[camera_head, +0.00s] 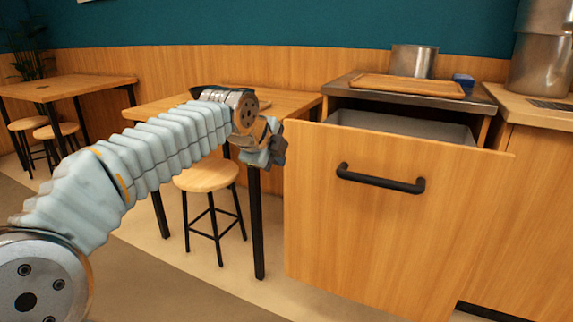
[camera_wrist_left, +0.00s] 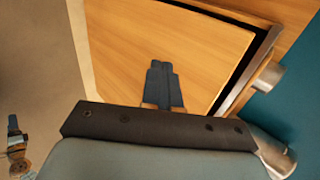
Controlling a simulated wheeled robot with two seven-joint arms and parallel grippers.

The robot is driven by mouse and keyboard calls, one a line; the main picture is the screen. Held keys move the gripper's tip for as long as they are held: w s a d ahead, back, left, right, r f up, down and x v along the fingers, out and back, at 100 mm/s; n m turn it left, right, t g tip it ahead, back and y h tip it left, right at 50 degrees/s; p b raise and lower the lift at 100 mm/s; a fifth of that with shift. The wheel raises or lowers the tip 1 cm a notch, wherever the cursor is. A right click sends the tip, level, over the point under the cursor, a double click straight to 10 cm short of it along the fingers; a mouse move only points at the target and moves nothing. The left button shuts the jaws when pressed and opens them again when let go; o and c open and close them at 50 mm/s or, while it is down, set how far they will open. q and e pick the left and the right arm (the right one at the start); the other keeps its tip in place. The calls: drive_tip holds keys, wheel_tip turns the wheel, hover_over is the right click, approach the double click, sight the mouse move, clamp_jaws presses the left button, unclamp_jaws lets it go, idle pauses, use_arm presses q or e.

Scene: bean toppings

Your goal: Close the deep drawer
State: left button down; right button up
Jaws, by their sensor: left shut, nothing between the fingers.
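The deep drawer (camera_head: 370,240) has a tall wooden front with a black bar handle (camera_head: 380,179) and stands pulled out of its cabinet. Its grey inside shows behind the top edge of the front. My left gripper (camera_head: 277,150) is at the upper left edge of the drawer front, shut and empty. I cannot tell whether it touches the wood. In the left wrist view the shut fingers (camera_wrist_left: 163,85) lie over a wooden panel (camera_wrist_left: 125,40). My right gripper is not in view.
A cutting board (camera_head: 410,86) and a metal pot (camera_head: 413,60) sit on the cabinet's steel top, with a small blue item (camera_head: 463,82) beside them. A wooden table (camera_head: 180,104) and a round stool (camera_head: 206,176) stand left of the drawer. A wooden counter (camera_head: 545,110) stands at the right.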

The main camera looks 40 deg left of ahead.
use_arm(q)
drive_tip(key=x, duration=0.3)
drive_tip(key=r+x, duration=0.1)
drive_tip(key=x, duration=0.3)
drive_tip(key=w+x, duration=0.1)
drive_tip(key=x, duration=0.2)
drive_tip(key=shift+w+a+f+b, duration=0.1)
drive_tip(key=shift+w+a+b, duration=0.1)
drive_tip(key=shift+w+b, duration=0.2)
drive_tip(key=shift+w+a, duration=0.15)
drive_tip(key=shift+w, duration=0.5)
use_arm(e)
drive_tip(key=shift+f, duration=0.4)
